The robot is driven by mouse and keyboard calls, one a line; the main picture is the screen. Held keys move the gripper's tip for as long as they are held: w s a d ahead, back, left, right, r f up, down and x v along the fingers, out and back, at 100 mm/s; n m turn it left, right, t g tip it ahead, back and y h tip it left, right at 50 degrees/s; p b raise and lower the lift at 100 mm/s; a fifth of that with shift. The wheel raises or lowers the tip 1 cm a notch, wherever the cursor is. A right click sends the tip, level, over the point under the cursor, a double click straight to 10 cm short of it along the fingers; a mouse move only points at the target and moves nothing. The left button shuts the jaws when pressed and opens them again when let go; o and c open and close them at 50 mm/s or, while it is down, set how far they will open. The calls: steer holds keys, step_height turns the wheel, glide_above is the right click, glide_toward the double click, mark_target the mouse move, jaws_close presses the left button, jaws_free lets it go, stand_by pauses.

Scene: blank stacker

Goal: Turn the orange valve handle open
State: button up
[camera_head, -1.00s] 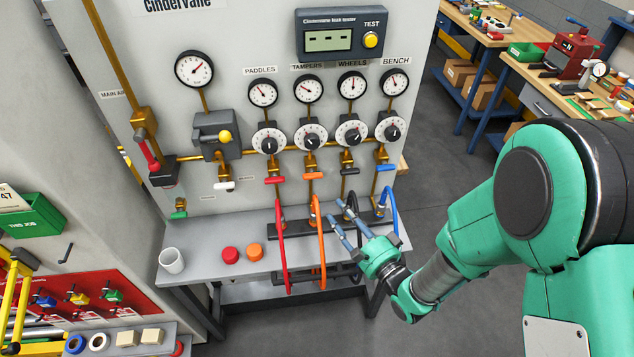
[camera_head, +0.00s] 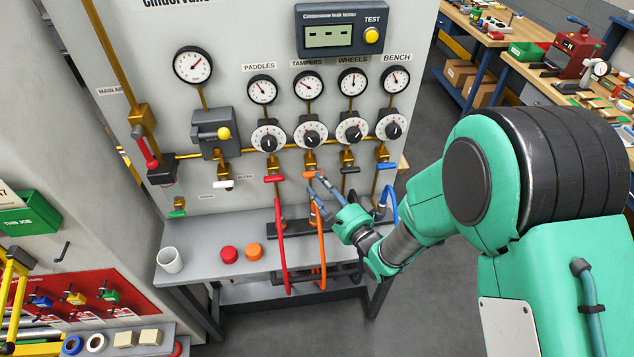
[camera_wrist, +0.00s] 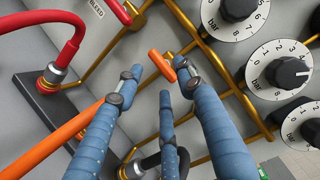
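The orange valve handle (camera_head: 312,174) is a short bar lying across the brass pipe under the TAMPERS dial, level in the head view. In the wrist view the orange handle (camera_wrist: 161,66) lies between the tips of two blue fingers. My gripper (camera_head: 315,188) is at the panel just below and beside the handle. Its three fingers (camera_wrist: 158,80) are spread apart, with a gap around the handle. The right fingertip is close to the handle's end; I cannot tell if it touches.
A red handle (camera_head: 275,179) is to the left, a black one (camera_head: 350,170) and a blue one (camera_head: 387,165) to the right. Red (camera_head: 281,250) and orange hoses (camera_head: 320,250) arch below. Dials (camera_head: 310,136) sit above. A white cup (camera_head: 170,260) stands on the shelf.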

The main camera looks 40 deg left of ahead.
mark_target(312, 173)
steer(key=shift+x, duration=1.4)
steer(key=shift+c, duration=0.3)
jaws_close()
